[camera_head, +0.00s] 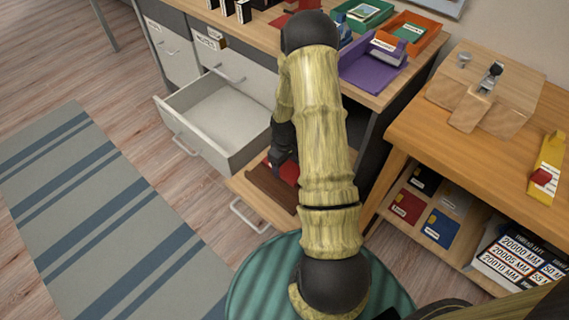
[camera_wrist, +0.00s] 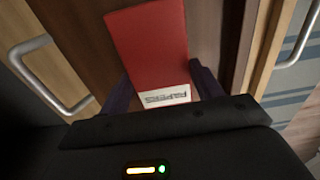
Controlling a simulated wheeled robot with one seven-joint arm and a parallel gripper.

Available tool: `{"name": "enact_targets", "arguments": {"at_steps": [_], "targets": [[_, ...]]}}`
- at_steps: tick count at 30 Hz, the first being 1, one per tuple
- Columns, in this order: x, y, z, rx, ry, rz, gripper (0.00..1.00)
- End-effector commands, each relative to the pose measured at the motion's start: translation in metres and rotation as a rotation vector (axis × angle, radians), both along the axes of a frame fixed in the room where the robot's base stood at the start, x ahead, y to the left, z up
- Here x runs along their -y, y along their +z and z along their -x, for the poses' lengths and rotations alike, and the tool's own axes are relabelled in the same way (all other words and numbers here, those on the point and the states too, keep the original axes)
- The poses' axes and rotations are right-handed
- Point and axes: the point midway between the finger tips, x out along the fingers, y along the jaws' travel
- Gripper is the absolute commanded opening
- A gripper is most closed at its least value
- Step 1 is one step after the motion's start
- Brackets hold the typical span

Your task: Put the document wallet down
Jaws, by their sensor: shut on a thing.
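The document wallet is red with a white printed label; it stands out in the wrist view (camera_wrist: 148,45) and shows partly in the head view (camera_head: 289,171), where my arm hides much of it. My gripper (camera_wrist: 160,90) is shut on the wallet's label end, with one dark finger on each side. In the head view my gripper (camera_head: 281,143) is beside the open grey drawer, above a lower wooden drawer (camera_head: 240,186) that is pulled out. The wallet is over this drawer's brown interior. I cannot tell whether it touches the bottom.
The open grey upper drawer (camera_head: 226,112) looks empty. A desktop holds a purple tray (camera_head: 365,75), an orange tray (camera_head: 424,28) and a green tray (camera_head: 377,15). A wooden bench (camera_head: 410,120) stands at right, with wallets on its shelf. A striped rug (camera_head: 90,210) lies on open floor at left.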

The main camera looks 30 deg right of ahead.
Motion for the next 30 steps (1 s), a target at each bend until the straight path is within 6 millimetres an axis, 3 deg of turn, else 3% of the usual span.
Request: {"name": "enact_targets", "arguments": {"at_steps": [28,29,30], "targets": [[0.000,-0.012,0.000,0.000,0.000,0.000,0.35],[0.000,-0.011,0.000,0.000,0.000,0.000,0.69],[0.000,-0.011,0.000,0.000,0.000,0.000,0.77]]}}
